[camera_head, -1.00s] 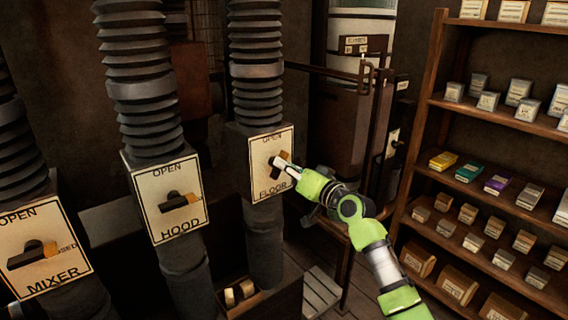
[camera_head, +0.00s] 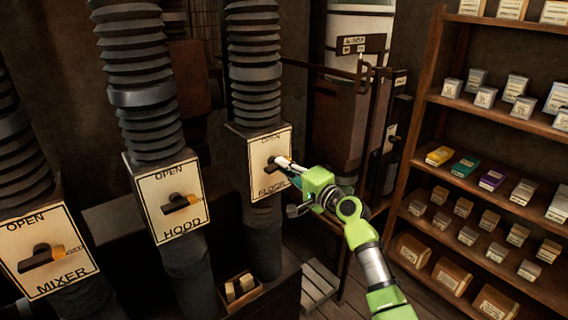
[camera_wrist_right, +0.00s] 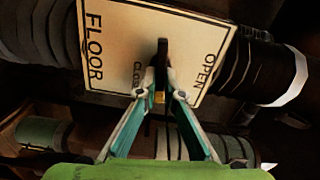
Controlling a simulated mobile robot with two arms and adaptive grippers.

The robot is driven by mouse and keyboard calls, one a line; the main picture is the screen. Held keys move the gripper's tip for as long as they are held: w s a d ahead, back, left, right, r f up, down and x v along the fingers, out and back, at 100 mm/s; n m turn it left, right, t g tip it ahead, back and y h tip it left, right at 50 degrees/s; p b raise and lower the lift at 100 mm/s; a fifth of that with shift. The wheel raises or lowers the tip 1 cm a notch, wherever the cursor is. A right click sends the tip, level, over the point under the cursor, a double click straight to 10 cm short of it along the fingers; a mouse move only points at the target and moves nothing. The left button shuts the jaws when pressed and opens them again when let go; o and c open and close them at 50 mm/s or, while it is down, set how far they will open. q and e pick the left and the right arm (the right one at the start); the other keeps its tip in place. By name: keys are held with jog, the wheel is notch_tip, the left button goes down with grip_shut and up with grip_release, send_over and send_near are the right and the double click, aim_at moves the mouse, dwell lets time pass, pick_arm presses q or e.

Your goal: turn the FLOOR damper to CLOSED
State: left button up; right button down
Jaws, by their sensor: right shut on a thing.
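The FLOOR damper plate (camera_head: 283,142) is the rightmost of the damper plates in the head view, with OPEN at its top. My right gripper (camera_head: 282,162) reaches it from the right and is shut on the damper's dark lever (camera_head: 270,160). In the right wrist view the plate (camera_wrist_right: 110,35) appears turned on its side. There the fingers (camera_wrist_right: 159,88) close around the lever (camera_wrist_right: 162,55), and its yellow end shows between them. The lever points toward the side with the CLOSED label, which is partly covered. My left gripper is out of view.
The HOOD damper (camera_head: 172,202) and the MIXER damper (camera_head: 42,252) stand to the left, their levers pointing right. A wooden shelf (camera_head: 425,160) with small boxes stands at the right. A bin (camera_head: 240,290) with blocks lies below the FLOOR damper.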

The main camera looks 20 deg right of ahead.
jog(key=shift+m, duration=0.7)
jog(key=shift+p, duration=0.3)
jog(key=c, duration=2.2)
grip_release()
jog(key=shift+f, duration=0.1)
jog(key=shift+o, duration=0.2)
jog(key=v, duration=1.2)
